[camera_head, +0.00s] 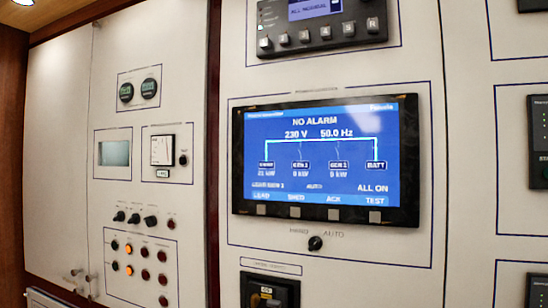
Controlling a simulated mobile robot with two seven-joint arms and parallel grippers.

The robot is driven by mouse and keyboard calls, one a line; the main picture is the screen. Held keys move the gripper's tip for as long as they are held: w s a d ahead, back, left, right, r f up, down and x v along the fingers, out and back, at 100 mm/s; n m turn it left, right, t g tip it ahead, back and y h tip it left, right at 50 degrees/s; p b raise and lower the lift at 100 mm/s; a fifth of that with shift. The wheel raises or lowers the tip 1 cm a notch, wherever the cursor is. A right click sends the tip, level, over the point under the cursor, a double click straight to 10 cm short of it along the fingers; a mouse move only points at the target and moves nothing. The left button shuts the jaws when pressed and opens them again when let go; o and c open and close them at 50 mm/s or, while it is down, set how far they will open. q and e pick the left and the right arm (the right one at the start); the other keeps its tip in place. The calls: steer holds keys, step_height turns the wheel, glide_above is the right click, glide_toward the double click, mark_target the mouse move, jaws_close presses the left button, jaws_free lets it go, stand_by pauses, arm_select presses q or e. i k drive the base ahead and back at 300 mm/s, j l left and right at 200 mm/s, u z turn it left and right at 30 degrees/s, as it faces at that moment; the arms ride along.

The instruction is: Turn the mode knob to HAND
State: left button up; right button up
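The mode knob (315,243) is a small black rotary knob on the white panel, just below the large blue screen (320,160). The label HAND (299,231) is at its upper left and the label AUTO (334,233) at its upper right. The knob is too small for me to tell surely which label it points to. The screen reads NO ALARM, 230 V, 50.0 Hz and, low in the middle, AUTO. Neither of my grippers shows in this view, and nothing covers the knob.
A dark breaker switch (270,292) sits below the knob. A keypad unit (318,28) is above the screen. The left panel carries gauges, several small black knobs (134,219) and lamps (129,248). More dark units (538,140) line the right edge. The space before the panels looks clear.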

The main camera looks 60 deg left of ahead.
mark_target(315, 243)
steer(key=u, duration=1.5)
steer(key=i+l+u, duration=0.1)
steer(key=l, duration=0.4)
steer(key=l+u, duration=0.1)
steer(key=l, duration=0.45)
